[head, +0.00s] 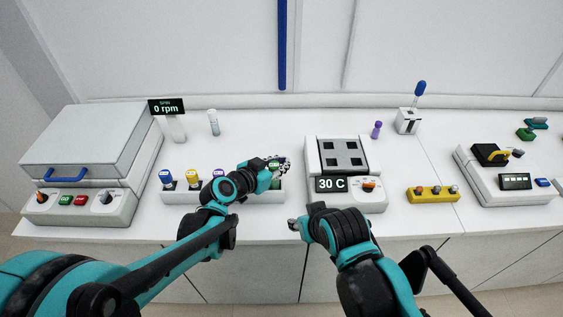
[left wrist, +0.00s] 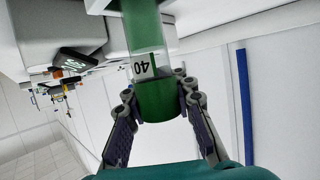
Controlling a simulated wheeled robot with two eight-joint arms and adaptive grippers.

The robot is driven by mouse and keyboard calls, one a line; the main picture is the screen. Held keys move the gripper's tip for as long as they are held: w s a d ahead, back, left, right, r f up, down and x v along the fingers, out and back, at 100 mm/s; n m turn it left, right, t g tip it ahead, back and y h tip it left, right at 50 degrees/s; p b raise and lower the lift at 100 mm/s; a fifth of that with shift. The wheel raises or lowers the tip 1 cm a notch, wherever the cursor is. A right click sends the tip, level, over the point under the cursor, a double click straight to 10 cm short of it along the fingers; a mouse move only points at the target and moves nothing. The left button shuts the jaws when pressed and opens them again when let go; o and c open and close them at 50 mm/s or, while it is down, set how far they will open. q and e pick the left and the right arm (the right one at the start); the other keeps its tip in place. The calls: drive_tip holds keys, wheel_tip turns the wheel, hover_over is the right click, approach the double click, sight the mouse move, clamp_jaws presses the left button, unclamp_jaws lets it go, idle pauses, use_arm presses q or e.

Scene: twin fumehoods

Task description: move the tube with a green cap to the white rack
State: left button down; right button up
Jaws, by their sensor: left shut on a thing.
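The tube with a green cap (left wrist: 157,100) has green at both ends and a clear band marked 40 in the left wrist view. My left gripper (left wrist: 158,108) is shut on its cap end. In the head view my left gripper (head: 280,164) is over the right end of the white rack (head: 235,196), with green of the tube (head: 275,183) just below it. I cannot tell whether the tube's far end is seated in the rack. Blue-capped, yellow-capped and purple-capped tubes stand in the rack to the left. My right gripper (head: 297,226) is low, in front of the counter; its jaws are unclear.
A heater block (head: 345,150) reading 30 C stands right of the rack. A grey lidded machine (head: 90,140) stands at left. A clear tube (head: 213,122) and a purple tube (head: 376,129) stand farther back. A yellow block (head: 433,195) is at right.

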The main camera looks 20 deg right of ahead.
sight(281, 178)
use_arm(q)
drive_tip(key=shift+f+b, duration=1.3)
drive_tip(key=shift+f, duration=0.25)
drive_tip(key=c, duration=1.2)
unclamp_jaws()
drive_tip(key=v, duration=1.2)
drive_tip(key=shift+r, duration=0.15)
drive_tip(key=s+a+f+n+y, duration=0.1)
drive_tip(key=s+a+n+y, duration=0.2)
drive_tip(key=a, duration=0.5)
drive_tip(key=s+a+f+n+y, duration=0.2)
drive_tip(key=s+a+n+y, duration=0.2)
drive_tip(key=a, duration=0.5)
drive_tip(key=s+a+f+n+y, duration=0.2)
drive_tip(key=s+a+n+y, duration=0.2)
drive_tip(key=a, duration=0.5)
drive_tip(key=shift+s+a+f+g, duration=0.1)
drive_tip(key=shift+s+f+g, duration=0.05)
drive_tip(key=shift+s, duration=0.3)
drive_tip(key=shift+s+a+f+g, duration=0.1)
drive_tip(key=shift+s+g, duration=0.05)
drive_tip(key=shift+s, duration=0.25)
